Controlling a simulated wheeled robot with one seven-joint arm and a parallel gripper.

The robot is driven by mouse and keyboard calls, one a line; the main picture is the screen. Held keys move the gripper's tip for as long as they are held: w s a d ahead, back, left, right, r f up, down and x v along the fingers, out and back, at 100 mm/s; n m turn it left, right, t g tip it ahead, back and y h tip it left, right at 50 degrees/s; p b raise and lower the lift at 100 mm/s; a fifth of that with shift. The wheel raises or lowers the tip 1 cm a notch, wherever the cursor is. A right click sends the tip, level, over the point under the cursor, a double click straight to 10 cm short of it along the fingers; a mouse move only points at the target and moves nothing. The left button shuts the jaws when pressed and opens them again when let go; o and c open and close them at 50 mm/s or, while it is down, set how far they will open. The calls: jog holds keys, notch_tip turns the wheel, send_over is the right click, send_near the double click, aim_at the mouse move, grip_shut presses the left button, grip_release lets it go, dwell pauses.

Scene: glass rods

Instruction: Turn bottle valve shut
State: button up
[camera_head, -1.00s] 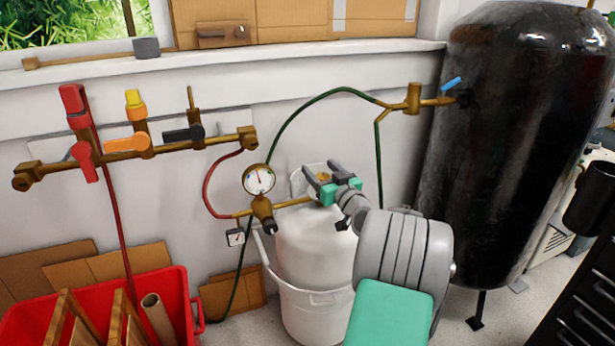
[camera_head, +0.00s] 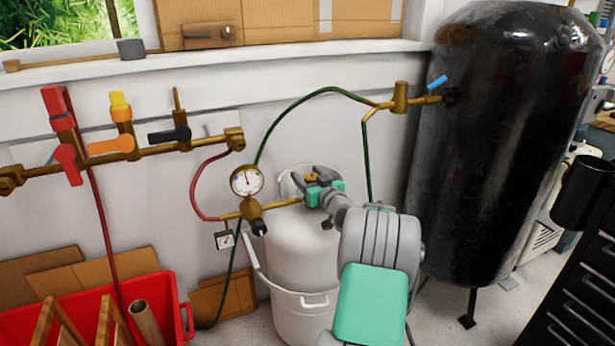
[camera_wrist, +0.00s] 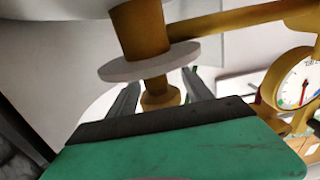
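The white gas bottle (camera_head: 300,238) stands upright in the white bucket (camera_head: 300,304). Its brass valve (camera_head: 311,178) is at the top, partly hidden by my gripper (camera_head: 308,177). In the wrist view a brass stem (camera_wrist: 143,28) carries a pale round disc (camera_wrist: 150,63), with a narrower brass end (camera_wrist: 160,94) beyond it. My gripper (camera_wrist: 160,92) is open, with one finger on each side of that brass end. Gaps show beside it, so the fingers do not appear to press on it. The fingertips come close to the disc; contact cannot be told.
A pressure gauge (camera_head: 246,181) and brass pipe sit left of the valve. A green hose (camera_head: 318,92) arches above. A brass manifold with coloured valves (camera_head: 110,145) is on the wall. A black tank (camera_head: 500,150) stands right, a red crate (camera_head: 172,300) lower left.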

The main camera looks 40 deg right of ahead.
jog(key=c, duration=1.2)
